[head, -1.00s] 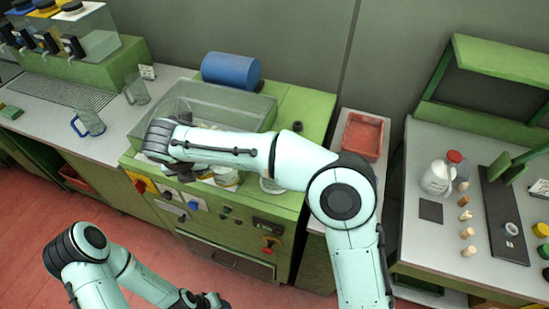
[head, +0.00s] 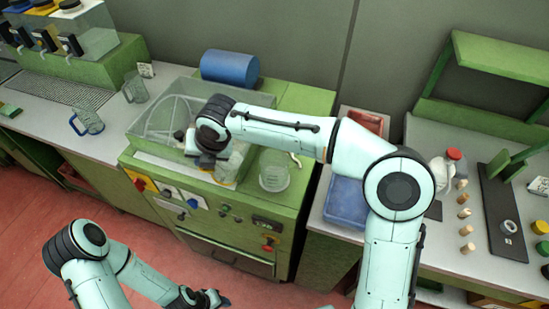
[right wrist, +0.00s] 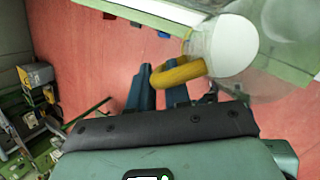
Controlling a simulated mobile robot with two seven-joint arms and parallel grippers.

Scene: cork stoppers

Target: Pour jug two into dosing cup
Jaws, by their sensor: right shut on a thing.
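My right gripper (right wrist: 158,88) is shut on the yellow handle of a clear jug (right wrist: 208,42), with a large white round patch showing at the jug. In the head view this jug (head: 238,160) is partly hidden by my right wrist, above the front of the green machine. A clear cup with rings (head: 273,176), which looks like the dosing cup, stands upright on the machine top, right of the held jug and apart from it. My left gripper (head: 204,299) is low at the bottom, away from everything; its jaw opening is unclear.
A clear bin (head: 165,112) is set in the machine, with a blue roll (head: 230,68) behind. A blue-handled jug (head: 88,122) and another jug (head: 135,88) stand on the left counter. A blue tray (head: 345,203) and several corks (head: 464,213) are at right.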

